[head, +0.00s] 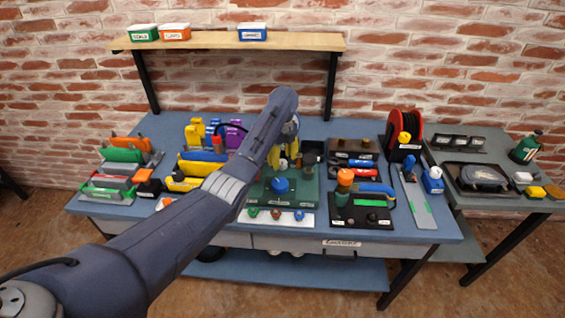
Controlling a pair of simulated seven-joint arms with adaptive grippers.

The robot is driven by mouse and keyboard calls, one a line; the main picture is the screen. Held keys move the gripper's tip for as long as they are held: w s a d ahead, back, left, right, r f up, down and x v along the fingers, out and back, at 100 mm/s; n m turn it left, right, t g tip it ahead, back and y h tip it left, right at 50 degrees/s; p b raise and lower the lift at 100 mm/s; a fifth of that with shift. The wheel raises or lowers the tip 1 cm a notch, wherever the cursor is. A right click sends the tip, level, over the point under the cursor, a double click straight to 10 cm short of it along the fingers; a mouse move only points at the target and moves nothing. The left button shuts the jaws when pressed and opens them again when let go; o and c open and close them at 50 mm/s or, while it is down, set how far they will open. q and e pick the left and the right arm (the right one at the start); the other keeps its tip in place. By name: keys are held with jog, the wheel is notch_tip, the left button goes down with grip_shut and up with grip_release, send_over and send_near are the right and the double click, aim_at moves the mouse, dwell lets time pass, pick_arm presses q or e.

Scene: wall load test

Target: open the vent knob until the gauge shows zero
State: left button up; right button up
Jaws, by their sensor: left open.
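My left gripper (284,160) hangs with yellow fingers pointing down above the back of a green test plate (300,199); it looks open. My forearm hides the left part of that plate. A round blue knob (281,186) sits on the plate, in front of and below the fingers, apart from them. I cannot tell for sure whether it is the vent knob. No gauge face can be read; a dark round part (309,158) beside the fingers is too small to make out. My right gripper is out of view.
A board with an orange-capped device (345,178) stands right of the plate. A red hose reel (403,130) is at the back right. Coloured tools in racks (122,155) fill the left.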

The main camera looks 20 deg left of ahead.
pick_arm(q)
jog(key=shift+f, duration=0.8)
jog(key=shift+c, duration=0.4)
grip_shut()
